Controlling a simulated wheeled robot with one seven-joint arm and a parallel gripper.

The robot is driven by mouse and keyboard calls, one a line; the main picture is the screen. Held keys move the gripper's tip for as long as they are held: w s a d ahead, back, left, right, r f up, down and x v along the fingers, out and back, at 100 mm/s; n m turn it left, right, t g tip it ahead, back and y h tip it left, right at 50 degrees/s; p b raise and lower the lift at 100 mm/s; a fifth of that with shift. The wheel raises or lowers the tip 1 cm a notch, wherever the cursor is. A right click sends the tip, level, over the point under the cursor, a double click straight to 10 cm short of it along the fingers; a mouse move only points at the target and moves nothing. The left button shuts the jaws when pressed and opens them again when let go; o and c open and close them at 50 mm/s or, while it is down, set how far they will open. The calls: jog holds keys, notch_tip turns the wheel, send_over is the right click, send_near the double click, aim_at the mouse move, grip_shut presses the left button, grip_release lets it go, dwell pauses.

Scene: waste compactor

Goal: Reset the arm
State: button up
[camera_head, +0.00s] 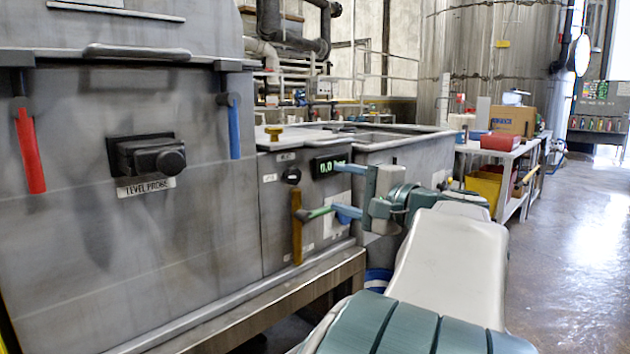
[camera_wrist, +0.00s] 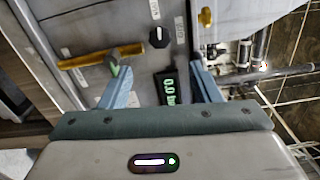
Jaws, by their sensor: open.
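My gripper (camera_head: 337,191) is open and empty in front of the compactor's control panel (camera_head: 272,208). Its two blue fingers are spread apart in the wrist view (camera_wrist: 161,78). The yellow-brown lever (camera_head: 297,240) stands upright on the panel in the head view. It also shows in the wrist view (camera_wrist: 90,58), by the left finger. A green piece (camera_head: 317,213) lies between the lever and the lower finger; I cannot tell whether the finger touches it. The pressure display (camera_head: 329,165) reads 0.0 bar; in the wrist view it appears between the fingers (camera_wrist: 170,88).
A black knob (camera_head: 291,176) sits on the panel. A red handle (camera_head: 30,150), a blue handle (camera_head: 234,130) and the level probe (camera_head: 150,158) are on the tank at left. A white table (camera_head: 510,151) with boxes stands behind my arm. The floor at right is clear.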

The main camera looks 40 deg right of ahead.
jog(key=shift+s, duration=0.6)
jog(key=w+a+f+n+g+y+p, duration=0.1)
jog(key=w+a+n+g+y+p, duration=0.2)
jog(key=a+p, duration=0.55)
jog(key=w+a+f+n+g+y+p, duration=0.1)
jog(key=a+n+g+y+p, duration=0.15)
jog(key=a+g+p, duration=0.65)
jog(key=s+a+n+g+h+p, duration=0.1)
jog(key=s+a+n+h+p, duration=0.2)
jog(key=a+n+p, duration=0.3)
jog(key=s+a+r+n+g+h+p, duration=0.1)
jog(key=s+a+n+g+h+p, duration=0.1)
jog(key=s+a+n+p, duration=0.4)
jog(key=shift+s+a+r+h+p, duration=0.3)
jog(key=shift+a+h+p, duration=0.1)
jog(key=shift+a+h, duration=0.45)
jog(key=shift+n, duration=0.25)
jog(key=shift+c, duration=0.4)
